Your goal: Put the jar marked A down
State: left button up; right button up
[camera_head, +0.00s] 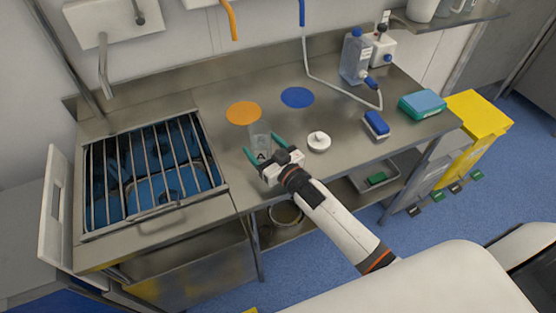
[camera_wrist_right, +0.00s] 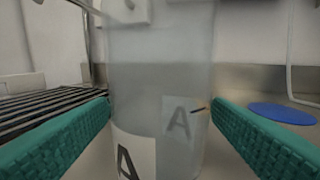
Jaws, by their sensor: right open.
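The clear jar marked A (camera_head: 260,141) appears upright on the steel counter (camera_head: 215,95), just in front of the orange disc (camera_head: 243,113). In the right wrist view the jar (camera_wrist_right: 160,60) fills the middle, with a black letter A on a white label. My right gripper (camera_head: 263,147) is open, its green fingers one on each side of the jar. The wrist view also shows these fingers (camera_wrist_right: 161,108) level with the jar's sides; any small gap is hard to judge. My left gripper is not in view.
A white lid (camera_head: 319,141) lies right of the jar. A blue disc (camera_head: 297,97) is behind it. A barred sink (camera_head: 150,180) is at the left. A bottle (camera_head: 355,57), blue brush (camera_head: 376,124) and sponge stack (camera_head: 423,103) are at the right.

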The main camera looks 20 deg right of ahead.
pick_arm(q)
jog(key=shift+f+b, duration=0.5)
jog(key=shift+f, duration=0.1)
pick_arm(e)
jog(key=v, duration=0.9)
jog(key=shift+s+d, duration=0.15)
jog(key=shift+s, duration=0.2)
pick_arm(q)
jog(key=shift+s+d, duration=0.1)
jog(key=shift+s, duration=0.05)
